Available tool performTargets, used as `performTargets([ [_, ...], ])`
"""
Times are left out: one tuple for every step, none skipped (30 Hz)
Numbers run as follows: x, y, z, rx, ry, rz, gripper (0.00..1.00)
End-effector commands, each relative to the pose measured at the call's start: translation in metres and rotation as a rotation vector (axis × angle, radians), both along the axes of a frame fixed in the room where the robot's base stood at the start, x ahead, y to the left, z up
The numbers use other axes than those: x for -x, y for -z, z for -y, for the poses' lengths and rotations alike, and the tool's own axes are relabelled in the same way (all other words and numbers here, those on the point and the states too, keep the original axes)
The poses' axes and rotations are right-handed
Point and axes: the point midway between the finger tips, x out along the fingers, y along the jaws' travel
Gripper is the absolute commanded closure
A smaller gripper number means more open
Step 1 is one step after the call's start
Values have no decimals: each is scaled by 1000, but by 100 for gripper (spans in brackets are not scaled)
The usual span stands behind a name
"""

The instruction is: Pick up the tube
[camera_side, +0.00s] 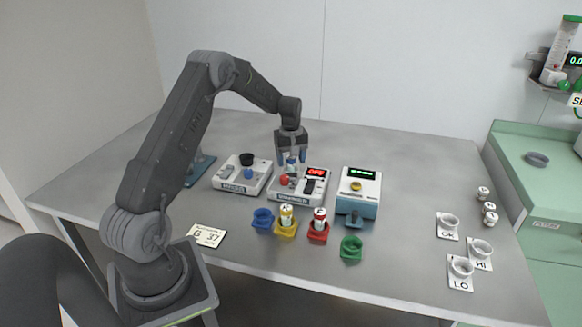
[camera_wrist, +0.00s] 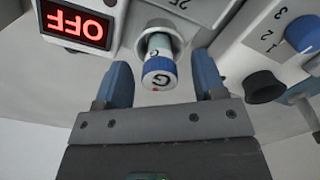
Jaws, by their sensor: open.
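A tube with a blue cap marked G (camera_wrist: 159,72) sits in a round well of the white device with a red display (camera_side: 317,172). In the wrist view that display (camera_wrist: 77,24) reads OFF. My gripper (camera_side: 291,161) is above this device, pointing down. In the wrist view my gripper's two blue fingers (camera_wrist: 162,80) are apart, one on each side of the tube, with gaps showing. In the side view the fingers partly hide the tube.
Other devices stand left (camera_side: 243,175) and right (camera_side: 358,192). In front are an empty-looking blue holder (camera_side: 263,220), a yellow holder (camera_side: 285,230) and red holder (camera_side: 318,236) with tubes, and a green holder (camera_side: 351,248). Labelled cups (camera_side: 461,267) stand right.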

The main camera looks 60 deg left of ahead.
Motion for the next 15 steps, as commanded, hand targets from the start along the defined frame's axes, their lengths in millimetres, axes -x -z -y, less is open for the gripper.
performTargets([
  [0,4,0,0,0,0,36],
  [0,5,0,-1,0,1,36],
  [0,6,0,-2,0,1,36],
  [0,7,0,-2,0,2,36],
  [0,7,0,-2,0,2,36],
  [0,7,0,-2,-1,2,36],
  [0,6,0,-2,0,2,36],
  [0,6,0,-2,0,2,36],
  [0,6,0,-2,0,2,36],
  [0,6,0,-2,0,1,39],
  [0,6,0,-2,0,1,42],
  [0,6,0,-2,0,2,46],
  [0,6,0,-2,0,1,49],
  [0,6,0,-2,0,1,52],
  [0,6,0,-2,0,1,56],
])
